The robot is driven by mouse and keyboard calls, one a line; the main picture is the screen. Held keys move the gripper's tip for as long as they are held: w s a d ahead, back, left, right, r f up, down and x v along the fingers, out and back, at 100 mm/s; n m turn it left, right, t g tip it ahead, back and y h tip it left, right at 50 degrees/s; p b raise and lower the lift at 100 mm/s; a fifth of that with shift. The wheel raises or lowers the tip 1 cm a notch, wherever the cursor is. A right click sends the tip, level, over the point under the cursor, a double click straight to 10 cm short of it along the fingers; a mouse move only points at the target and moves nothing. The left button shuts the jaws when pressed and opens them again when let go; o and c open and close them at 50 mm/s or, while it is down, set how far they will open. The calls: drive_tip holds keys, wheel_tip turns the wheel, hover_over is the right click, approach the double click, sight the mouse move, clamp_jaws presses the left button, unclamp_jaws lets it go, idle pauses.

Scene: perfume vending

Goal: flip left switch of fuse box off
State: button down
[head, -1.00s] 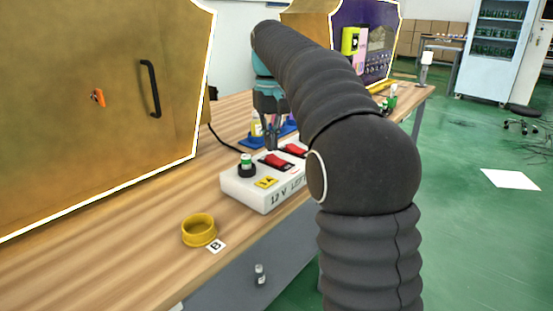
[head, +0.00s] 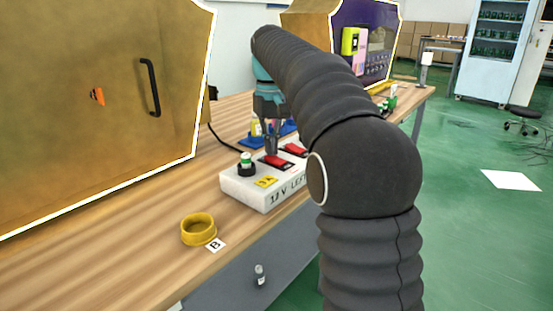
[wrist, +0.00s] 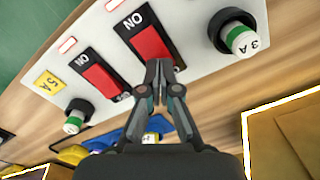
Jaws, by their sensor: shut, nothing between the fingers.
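The white fuse box (head: 243,190) stands on the wooden table, with two red rocker switches in black frames. The left switch (head: 277,161) is below my gripper (head: 271,150); in the wrist view this switch (wrist: 150,41) is the one on the right, marked ON. The right switch (head: 296,149) shows in the wrist view on the left (wrist: 101,82), also marked ON. My gripper (wrist: 160,68) is shut and empty, its fingertips over the near end of the left switch's red rocker. I cannot tell whether they touch it.
A green-topped fuse holder (head: 246,164) stands on the box beside the left switch. A yellow ring (head: 198,230) lies on the table in front. A large brown cabinet (head: 60,150) stands close on the left. Blue and yellow items (head: 257,128) lie behind the box.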

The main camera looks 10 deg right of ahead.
drive_tip(key=shift+f+b, duration=0.35)
drive_tip(key=shift+f, duration=0.3)
drive_tip(key=shift+r, duration=0.1)
idle(0.3)
wheel_tip(320, 180, up, 5)
drive_tip(key=p, duration=0.5)
drive_tip(key=shift+r, duration=0.95)
